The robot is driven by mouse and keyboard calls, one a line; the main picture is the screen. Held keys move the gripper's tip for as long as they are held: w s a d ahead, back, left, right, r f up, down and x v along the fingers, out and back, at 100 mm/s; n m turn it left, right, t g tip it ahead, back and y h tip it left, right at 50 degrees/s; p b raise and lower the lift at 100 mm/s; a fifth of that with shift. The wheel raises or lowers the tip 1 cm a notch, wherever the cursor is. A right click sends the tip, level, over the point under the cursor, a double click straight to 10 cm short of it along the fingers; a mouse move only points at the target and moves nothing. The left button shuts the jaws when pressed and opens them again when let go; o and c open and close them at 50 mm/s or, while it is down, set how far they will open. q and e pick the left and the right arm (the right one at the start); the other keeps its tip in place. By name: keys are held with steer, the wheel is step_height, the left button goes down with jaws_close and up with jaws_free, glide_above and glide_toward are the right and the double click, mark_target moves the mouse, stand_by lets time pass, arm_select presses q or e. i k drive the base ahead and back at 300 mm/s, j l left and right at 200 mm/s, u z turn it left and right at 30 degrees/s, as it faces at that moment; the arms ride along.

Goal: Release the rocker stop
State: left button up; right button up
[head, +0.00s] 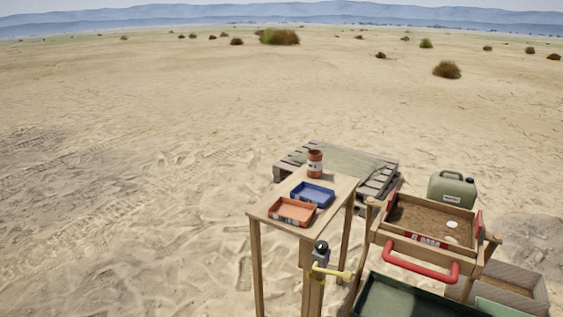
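A wooden sieve box (410,233) filled with brown soil stands on a wooden frame at the right. It has a red handle bar (420,268) at its front, red pieces on its sides and a red label with white lettering that is too small to read surely. A yellow lever (333,273) sits on a wooden post with a dark-topped grey fitting (321,250), left of the sieve. It looks like the rocker stop, but no label confirms this. The lever points right, towards the sieve frame; whether it touches the frame I cannot tell. Neither of my grippers is in view.
A wooden table (335,191) holds a blue tray (312,194), an orange tray (292,211) and a brown jar (315,164). A pallet (380,188) lies behind. A green jerrycan (452,189), a green bin (410,300) and a wooden crate (515,285) surround the sieve. Open sand lies left.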

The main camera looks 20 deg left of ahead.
mark_target(347, 276)
steer(key=i+j+u, duration=0.1)
steer(key=j, duration=0.3)
steer(key=i+j+u, duration=0.1)
steer(key=j, duration=0.3)
steer(key=i+j, duration=0.1)
steer(key=j, duration=0.3)
steer(key=u, duration=0.05)
